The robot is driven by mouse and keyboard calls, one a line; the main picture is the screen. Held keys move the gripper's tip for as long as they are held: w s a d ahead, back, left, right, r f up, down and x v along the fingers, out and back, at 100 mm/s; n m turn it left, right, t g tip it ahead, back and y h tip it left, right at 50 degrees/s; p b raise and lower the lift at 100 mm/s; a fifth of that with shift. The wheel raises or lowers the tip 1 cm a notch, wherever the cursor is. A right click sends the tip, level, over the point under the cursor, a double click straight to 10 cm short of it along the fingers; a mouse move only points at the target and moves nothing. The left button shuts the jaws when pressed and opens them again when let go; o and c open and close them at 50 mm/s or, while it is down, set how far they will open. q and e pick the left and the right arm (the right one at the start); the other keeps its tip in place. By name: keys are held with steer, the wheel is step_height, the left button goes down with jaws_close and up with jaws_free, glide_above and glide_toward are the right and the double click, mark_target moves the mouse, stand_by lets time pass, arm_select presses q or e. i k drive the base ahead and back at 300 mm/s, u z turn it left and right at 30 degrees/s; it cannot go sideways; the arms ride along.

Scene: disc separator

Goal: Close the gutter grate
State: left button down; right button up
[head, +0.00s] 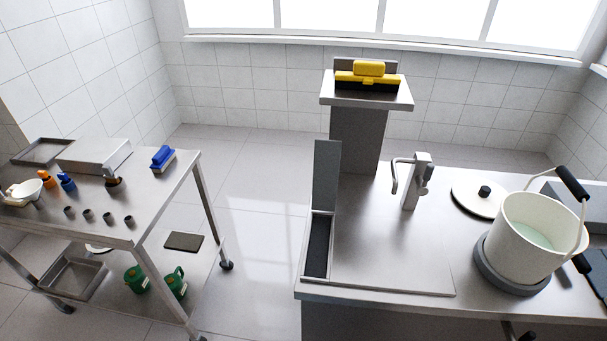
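The gutter grate (326,175) is a flat grey panel standing upright, so it is open. It rises at the far end of a narrow dark gutter (318,245) along the left edge of the steel counter (390,250). The gutter's near part is uncovered and looks empty. Neither of my grippers can be made out in the head view.
A tap (411,182) stands right of the grate. A white pot (535,238) with a raised handle and a lid (478,197) sit farther right. A pedestal (358,135) with a yellow-black tool rises behind. A loaded steel cart (120,225) stands left, across open floor.

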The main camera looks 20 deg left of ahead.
mark_target(326, 162)
steer(key=z, duration=0.15)
steer(key=k, duration=0.25)
steer(key=u, duration=0.85)
steer(key=i, duration=0.95)
steer(key=z, duration=0.2)
